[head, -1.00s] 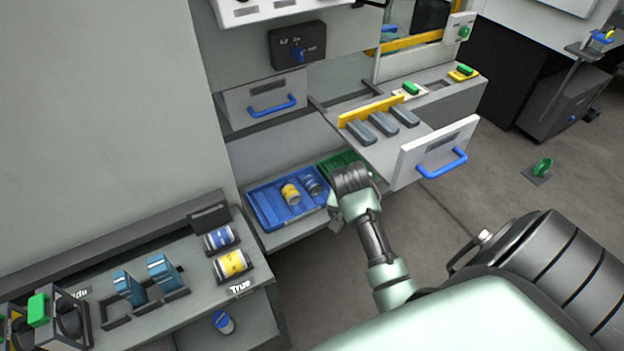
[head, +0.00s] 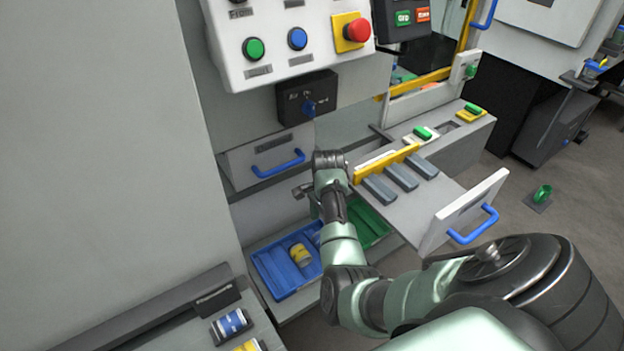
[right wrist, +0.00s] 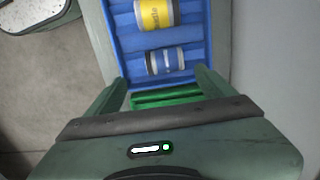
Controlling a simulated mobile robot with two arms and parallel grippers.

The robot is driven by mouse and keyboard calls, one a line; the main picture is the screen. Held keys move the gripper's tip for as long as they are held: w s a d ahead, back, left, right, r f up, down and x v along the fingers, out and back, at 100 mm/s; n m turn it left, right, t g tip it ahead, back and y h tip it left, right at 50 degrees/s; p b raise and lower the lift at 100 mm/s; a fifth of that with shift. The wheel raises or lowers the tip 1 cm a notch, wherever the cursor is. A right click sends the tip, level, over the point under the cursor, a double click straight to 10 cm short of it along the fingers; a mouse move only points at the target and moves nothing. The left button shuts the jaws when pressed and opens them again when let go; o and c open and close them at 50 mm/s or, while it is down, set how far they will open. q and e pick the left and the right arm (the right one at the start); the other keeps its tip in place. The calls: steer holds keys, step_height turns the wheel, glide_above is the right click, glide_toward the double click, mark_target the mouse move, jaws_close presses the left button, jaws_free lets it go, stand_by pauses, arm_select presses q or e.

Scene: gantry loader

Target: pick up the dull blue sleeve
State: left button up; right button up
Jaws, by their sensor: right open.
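The dull blue sleeve (right wrist: 165,61) lies on its side in the blue tray (right wrist: 185,15), beside a yellow sleeve (right wrist: 155,13). In the head view the sleeve (head: 317,237) is partly hidden by my right arm, and the yellow sleeve (head: 301,255) shows to its left. My right gripper (head: 303,192) is above the blue tray, its fingers small and partly hidden there. In the right wrist view the gripper (right wrist: 162,82) is open and empty, with the dull blue sleeve ahead of its fingertips. My left gripper is not in view.
A green tray (head: 369,228) adjoins the blue one on the right. An open drawer (head: 440,195) with a blue handle juts out to the right. A closed drawer (head: 240,165) and a button panel (head: 270,65) are above. A shelf with sleeves (head: 230,324) is at lower left.

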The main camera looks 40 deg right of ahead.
steer(key=shift+w+f, duration=0.2)
steer(key=shift+w, duration=0.15)
step_height(320, 180, down, 3)
steer(key=shift+s+f, duration=0.15)
steer(key=f, duration=0.4)
steer(key=shift+w, duration=0.2)
steer(key=c, duration=1.7)
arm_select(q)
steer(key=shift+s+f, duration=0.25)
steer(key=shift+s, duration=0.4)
arm_select(e)
steer(key=shift+r, duration=0.1)
